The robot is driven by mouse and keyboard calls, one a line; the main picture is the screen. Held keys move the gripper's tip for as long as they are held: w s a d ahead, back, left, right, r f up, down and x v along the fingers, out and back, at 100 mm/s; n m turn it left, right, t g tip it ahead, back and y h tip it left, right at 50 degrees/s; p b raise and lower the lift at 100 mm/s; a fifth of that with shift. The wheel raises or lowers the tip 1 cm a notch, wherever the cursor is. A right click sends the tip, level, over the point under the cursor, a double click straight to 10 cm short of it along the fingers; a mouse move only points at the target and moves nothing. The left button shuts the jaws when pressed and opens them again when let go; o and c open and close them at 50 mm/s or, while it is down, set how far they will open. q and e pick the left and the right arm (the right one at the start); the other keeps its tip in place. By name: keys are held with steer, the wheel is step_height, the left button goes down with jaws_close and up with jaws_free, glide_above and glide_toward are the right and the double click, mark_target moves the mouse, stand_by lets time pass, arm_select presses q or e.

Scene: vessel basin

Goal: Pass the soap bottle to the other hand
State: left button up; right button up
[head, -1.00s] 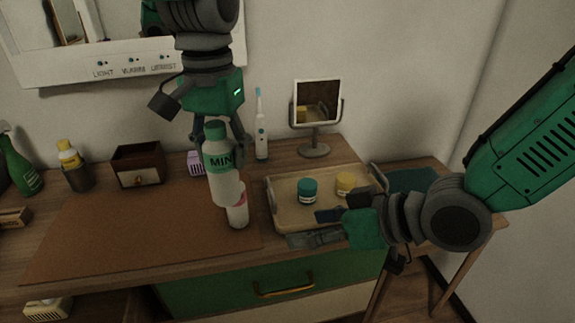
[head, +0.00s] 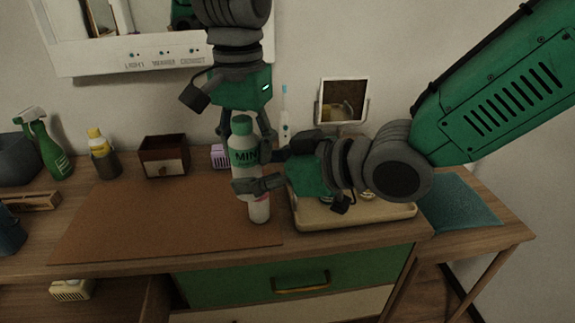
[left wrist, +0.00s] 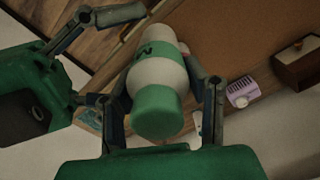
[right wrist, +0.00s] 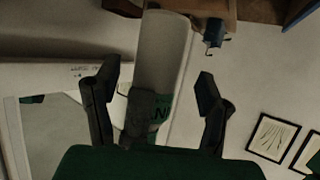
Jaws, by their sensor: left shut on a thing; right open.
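The soap bottle (head: 244,163) is white with a green cap and a green label; it is held upright above the desk. My left gripper (head: 243,132) comes from above and is shut on its upper part. In the left wrist view the bottle (left wrist: 158,82) is between the left fingers (left wrist: 160,100). My right gripper (head: 260,168) is open, coming from the right, with its fingers at either side of the bottle's middle. In the right wrist view the bottle (right wrist: 163,45) stands between the open right fingers (right wrist: 152,92). I cannot tell whether they touch it.
A tray (head: 355,217) lies under my right forearm, with a mirror (head: 343,100) behind. The brown mat (head: 150,225) is clear at left. A box (head: 164,155) and spray bottle (head: 52,150) stand further left.

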steer(key=shift+x, duration=1.3)
arm_select(q)
steer(key=shift+d, duration=0.1)
arm_select(e)
steer(key=shift+c, duration=0.8)
steer(key=c, duration=1.3)
arm_select(q)
steer(key=o, duration=1.4)
steer(key=shift+r, duration=0.1)
step_height(320, 180, up, 12)
steer(key=shift+f, duration=0.1)
steer(key=shift+f, duration=0.1)
